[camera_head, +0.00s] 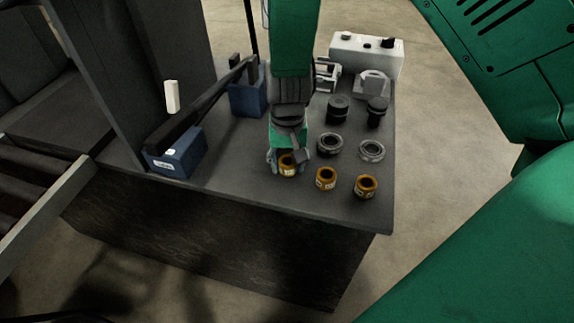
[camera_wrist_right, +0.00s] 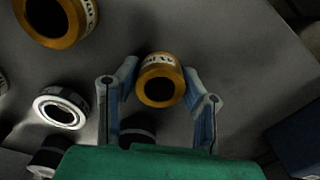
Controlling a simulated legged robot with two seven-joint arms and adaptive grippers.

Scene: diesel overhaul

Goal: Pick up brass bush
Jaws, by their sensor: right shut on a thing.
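Several brass bushes with white labels stand near the front right of the dark table (camera_head: 240,190). My right gripper (camera_head: 280,160) comes down from above and is shut on the leftmost brass bush (camera_head: 288,166). In the right wrist view that bush (camera_wrist_right: 160,82) sits between the two fingers of the gripper (camera_wrist_right: 161,92). I cannot tell whether the bush is clear of the tabletop. The middle brass bush (camera_head: 326,179) and the right brass bush (camera_head: 366,187) stand apart to its right. My left gripper is not in view.
Two grey rings, one (camera_head: 330,145) close beside the gripper and one (camera_head: 371,151) farther right, lie behind the bushes. Black caps (camera_head: 338,108) and a white box (camera_head: 366,55) are farther back. Blue blocks (camera_head: 176,152) support a dark bar on the left. The front table edge is clear.

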